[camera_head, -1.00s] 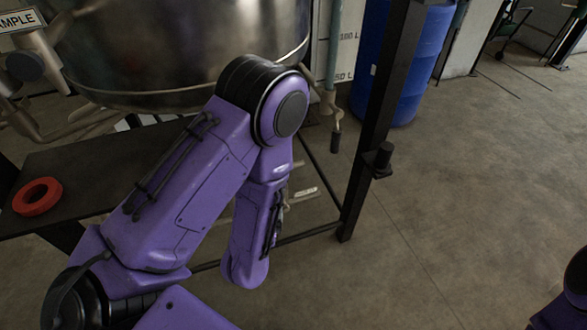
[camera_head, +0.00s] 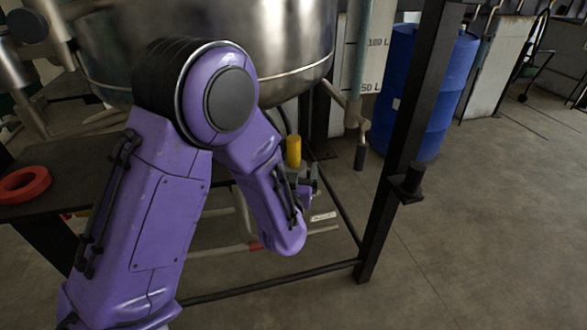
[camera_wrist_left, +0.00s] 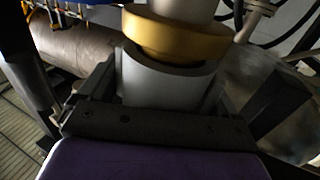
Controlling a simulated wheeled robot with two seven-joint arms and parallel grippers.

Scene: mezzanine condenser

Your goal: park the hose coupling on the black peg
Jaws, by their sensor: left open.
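The black peg (camera_head: 412,182) sticks out from the side of a dark post, right of centre in the head view, with nothing on it. In the left wrist view a grey cylinder with a gold collar (camera_wrist_left: 180,35), apparently the hose coupling, stands between my left jaws. In the head view a yellow piece (camera_head: 293,151) on a grey part shows beside my left wrist, probably the same coupling. My left gripper (camera_head: 308,186) is open around or close to it, mostly hidden behind my purple forearm. Contact cannot be told. My right gripper is out of view.
A large steel vessel (camera_head: 290,40) hangs above my left arm. A dark post (camera_head: 400,130) stands right of it, with a blue drum (camera_head: 430,90) behind. A red ring (camera_head: 24,184) lies on a dark shelf at left.

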